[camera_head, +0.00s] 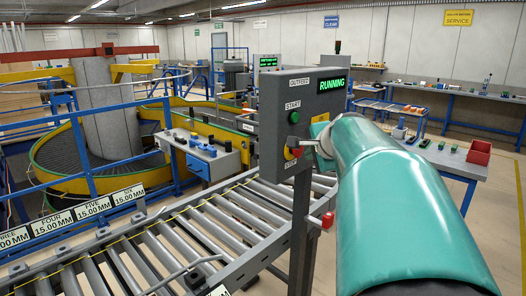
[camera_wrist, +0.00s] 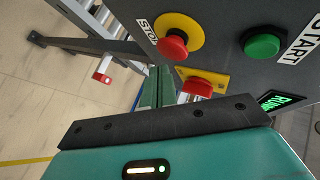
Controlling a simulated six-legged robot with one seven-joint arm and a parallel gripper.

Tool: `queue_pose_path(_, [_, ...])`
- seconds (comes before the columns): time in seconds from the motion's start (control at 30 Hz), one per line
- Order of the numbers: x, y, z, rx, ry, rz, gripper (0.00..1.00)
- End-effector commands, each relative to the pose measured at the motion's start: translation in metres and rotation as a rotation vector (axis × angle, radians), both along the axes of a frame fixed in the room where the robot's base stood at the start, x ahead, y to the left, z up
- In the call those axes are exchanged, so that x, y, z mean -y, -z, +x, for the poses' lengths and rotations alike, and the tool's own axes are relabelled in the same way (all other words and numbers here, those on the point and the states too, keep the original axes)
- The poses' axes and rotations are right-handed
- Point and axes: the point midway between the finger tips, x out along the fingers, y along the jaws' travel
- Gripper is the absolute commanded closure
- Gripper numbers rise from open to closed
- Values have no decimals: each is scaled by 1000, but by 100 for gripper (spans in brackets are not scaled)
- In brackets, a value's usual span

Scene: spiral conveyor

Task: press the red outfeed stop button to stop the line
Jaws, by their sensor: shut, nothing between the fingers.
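The red stop button (camera_wrist: 172,47) sits on a yellow disc on the grey control panel (camera_head: 270,120), beside a "STOP" label in the wrist view. In the head view the red button (camera_head: 289,154) shows below the green start button (camera_head: 294,117), partly covered near my gripper. The green start button is also in the wrist view (camera_wrist: 262,46). The panel's display (camera_head: 331,84) reads "RUNNING". My gripper (camera_wrist: 159,72) is shut and empty, its teal fingers close to the stop button in the picture. I cannot tell whether they touch it.
A second red part (camera_wrist: 197,87) on a yellow plate sits near the panel's edge. A roller conveyor (camera_head: 150,245) runs below the panel. A red-ended bracket (camera_head: 328,220) juts from the panel's post. A workbench (camera_head: 455,160) with a red bin (camera_head: 479,152) stands right.

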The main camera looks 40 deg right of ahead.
Motion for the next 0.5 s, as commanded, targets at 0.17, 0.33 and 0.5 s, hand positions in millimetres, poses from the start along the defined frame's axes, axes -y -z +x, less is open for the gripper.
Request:
queue_pose_path(0.17, [0, 0, 0, 0, 0, 0, 100])
queue_pose_path(0.33, [0, 0, 1, 0, 0, 0, 100])
queue_pose_path(0.5, [-1, 0, 6, 0, -1, 1, 100])
